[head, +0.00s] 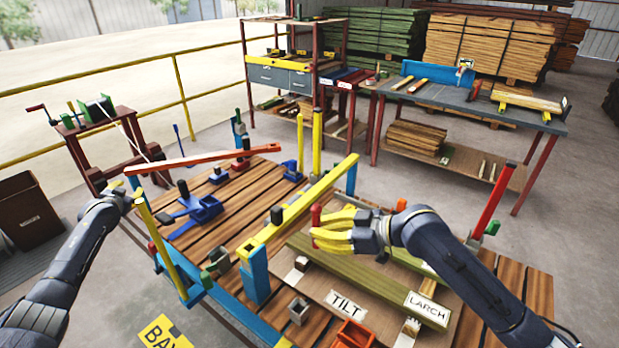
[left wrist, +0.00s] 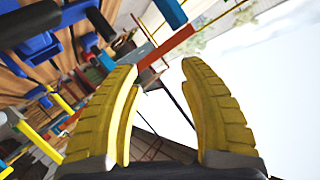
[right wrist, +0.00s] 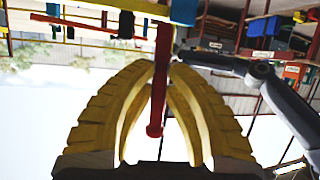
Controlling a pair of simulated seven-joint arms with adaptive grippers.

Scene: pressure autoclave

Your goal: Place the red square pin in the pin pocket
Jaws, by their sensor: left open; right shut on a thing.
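The red pin (head: 316,214) is upright between the yellow fingers of my right gripper (head: 322,229), which is shut on it above the bench. The right wrist view shows the pin (right wrist: 161,80) between the fingers, its rounded end toward the palm. I cannot tell for sure which part is the pin pocket. A small grey open-topped square cup (head: 299,311) stands near the front edge, and an orange open bin (head: 352,334) is right of it. My left gripper (left wrist: 158,75) is open and empty, beyond the bench's left side.
A yellow beam (head: 305,198) on blue posts crosses the bench left of my right gripper. A green beam labelled LARCH (head: 370,285) lies below that gripper. Blue clamps (head: 200,207) and an orange bar (head: 205,158) are at the back left. A TILT label (head: 345,303) is at the front.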

